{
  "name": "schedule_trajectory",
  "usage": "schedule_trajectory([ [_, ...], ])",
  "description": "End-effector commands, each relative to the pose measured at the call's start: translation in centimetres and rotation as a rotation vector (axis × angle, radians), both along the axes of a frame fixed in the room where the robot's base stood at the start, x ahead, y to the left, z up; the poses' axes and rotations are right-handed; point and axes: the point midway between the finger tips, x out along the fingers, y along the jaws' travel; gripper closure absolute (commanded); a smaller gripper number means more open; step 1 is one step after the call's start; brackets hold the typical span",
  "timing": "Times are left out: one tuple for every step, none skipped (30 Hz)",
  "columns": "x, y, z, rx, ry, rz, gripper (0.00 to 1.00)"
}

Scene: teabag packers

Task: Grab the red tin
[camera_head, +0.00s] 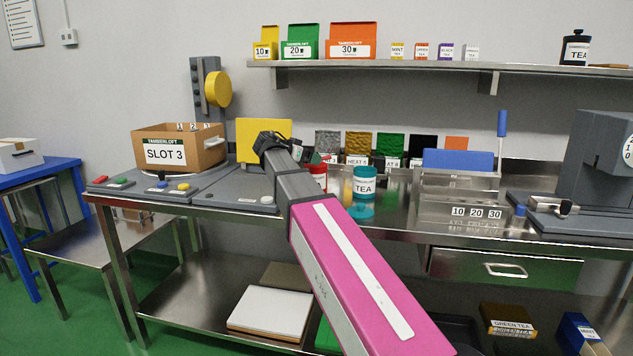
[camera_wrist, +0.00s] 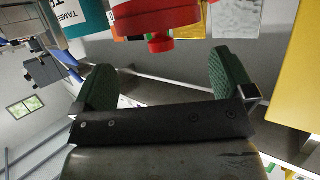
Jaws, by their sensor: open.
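The red tin (camera_head: 319,179) stands on the steel bench behind my arm in the head view, partly hidden by it. It has a white band. In the wrist view the red tin (camera_wrist: 157,18) appears upside down at the top, its lid knob hanging towards the gap between the fingers. My gripper (camera_wrist: 164,78) is open, with green pads spread apart and nothing between them. The tin is beyond the fingertips, not between the pads. A teal tea tin (camera_head: 364,181) stands just right of it; it also shows in the wrist view (camera_wrist: 88,18).
A yellow panel (camera_head: 264,139) and a SLOT 3 carton (camera_head: 177,149) are to the left. A clear bin (camera_head: 459,187) is to the right. A shelf (camera_head: 440,65) runs above.

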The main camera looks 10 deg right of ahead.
Motion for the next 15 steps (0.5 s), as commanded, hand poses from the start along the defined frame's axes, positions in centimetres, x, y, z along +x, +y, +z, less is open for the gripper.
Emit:
schedule_trajectory([
  [0.2, -0.2, -0.1, 0.0, 0.0, 0.0, 0.0],
  [0.2, -0.3, -0.1, 0.0, 0.0, 0.001, 0.0],
  [0.4, -0.5, -0.2, 0.0, 0.0, 0.001, 0.0],
  [0.5, -0.6, -0.3, 0.0, 0.0, 0.001, 0.0],
  [0.7, -0.9, -0.4, 0.0, 0.0, 0.0, 0.0],
  [0.9, -1.3, -0.6, 0.0, 0.0, -0.001, 0.0],
  [1.2, -1.6, -0.8, 0.0, 0.001, -0.002, 0.0],
  [1.4, -1.9, -0.9, 0.0, 0.001, -0.002, 0.0],
  [1.7, -2.4, -1.2, -0.001, 0.001, -0.001, 0.0],
  [2.0, -2.7, -1.4, -0.001, 0.001, -0.001, 0.0],
  [2.2, -3.0, -1.5, -0.001, 0.001, -0.001, 0.0],
  [2.4, -3.5, -1.7, -0.001, 0.001, -0.001, 0.0],
  [2.5, -3.7, -1.8, 0.0, 0.001, -0.002, 0.0],
  [2.6, -3.9, -1.9, 0.0, 0.0, -0.001, 0.0],
  [2.7, -4.0, -2.0, 0.0, 0.0, 0.0, 0.0],
])
